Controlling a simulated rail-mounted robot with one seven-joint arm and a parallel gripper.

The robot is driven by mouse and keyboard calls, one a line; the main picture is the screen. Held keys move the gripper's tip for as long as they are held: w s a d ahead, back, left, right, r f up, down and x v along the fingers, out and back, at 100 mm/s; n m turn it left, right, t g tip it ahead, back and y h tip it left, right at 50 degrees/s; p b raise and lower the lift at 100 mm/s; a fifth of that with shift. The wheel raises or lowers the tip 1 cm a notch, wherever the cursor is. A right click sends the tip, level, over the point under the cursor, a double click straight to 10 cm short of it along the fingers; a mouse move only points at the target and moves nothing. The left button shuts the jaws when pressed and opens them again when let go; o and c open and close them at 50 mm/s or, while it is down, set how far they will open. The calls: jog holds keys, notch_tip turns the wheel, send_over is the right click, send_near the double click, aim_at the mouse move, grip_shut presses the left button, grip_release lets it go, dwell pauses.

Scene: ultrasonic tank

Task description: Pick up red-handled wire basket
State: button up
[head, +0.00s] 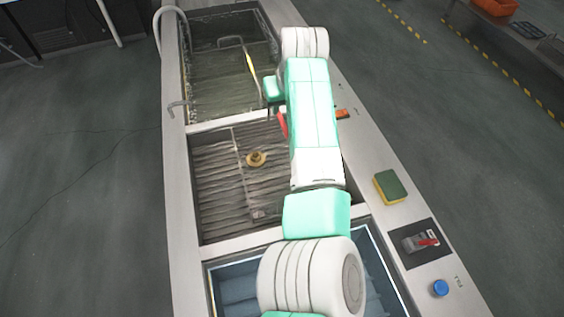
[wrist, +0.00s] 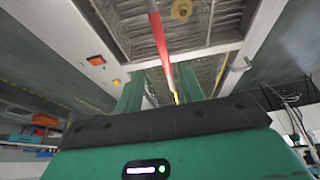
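The red handle (wrist: 160,38) of the wire basket runs lengthwise through the wrist view, into the gap between my fingers. My gripper (wrist: 160,85) is open, with one green finger on each side of the handle's line; whether either finger touches it is unclear. In the head view, the red handle (head: 283,125) shows only as a short piece beside my arm. The wire basket (head: 240,165) sits in the middle tank compartment, with a brass-coloured part (head: 256,158) in it. My arm hides the basket's right side and most of my gripper.
A yellow-handled basket (head: 251,66) sits in the far compartment. The near blue compartment (head: 232,285) is partly hidden by my arm. The right rim holds an orange block (head: 342,113), a green-yellow sponge (head: 389,186), a red-levered switch (head: 420,242) and a blue knob (head: 440,288).

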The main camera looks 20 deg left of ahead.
aim_at(281, 119)
jog(key=f, duration=0.2)
jog(key=a+f+b, duration=0.1)
jog(key=f, duration=0.1)
jog(key=shift+w+f, duration=0.1)
jog(key=shift+f, duration=0.2)
jog(key=shift+w+a+f, duration=0.2)
jog(key=shift+w+f, duration=0.05)
jog(key=shift+f, duration=0.15)
grip_shut()
jog(key=shift+r, duration=0.2)
dwell(0.6)
